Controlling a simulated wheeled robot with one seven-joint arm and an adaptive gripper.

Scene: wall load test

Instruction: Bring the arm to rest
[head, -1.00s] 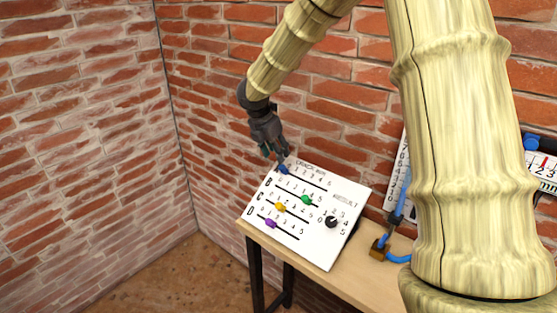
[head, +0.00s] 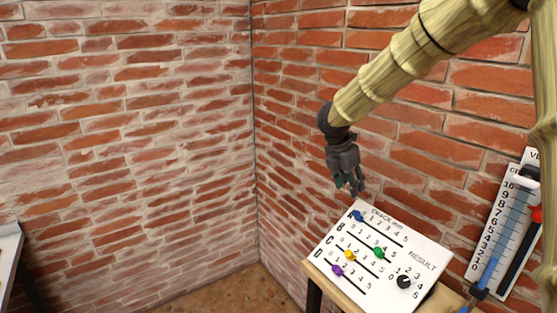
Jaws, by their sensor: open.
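My gripper (head: 348,183) hangs at the end of my bent arm, in the upper right half of the head view. It is open with nothing between its fingers. It is above the far left corner of a white panel (head: 425,248), apart from the blue slider knob (head: 358,216). The panel also carries a green knob (head: 379,254), a yellow knob (head: 350,256), a purple knob (head: 337,270) and a black RESULT dial (head: 404,282). The dial's exact setting is too small to tell.
The panel lies on a wooden table (head: 318,275) against the right brick wall (head: 300,110). A scale board (head: 502,215) with a blue bar stands on the right. A white surface edge (head: 9,250) shows at far left. The floor (head: 235,295) between looks clear.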

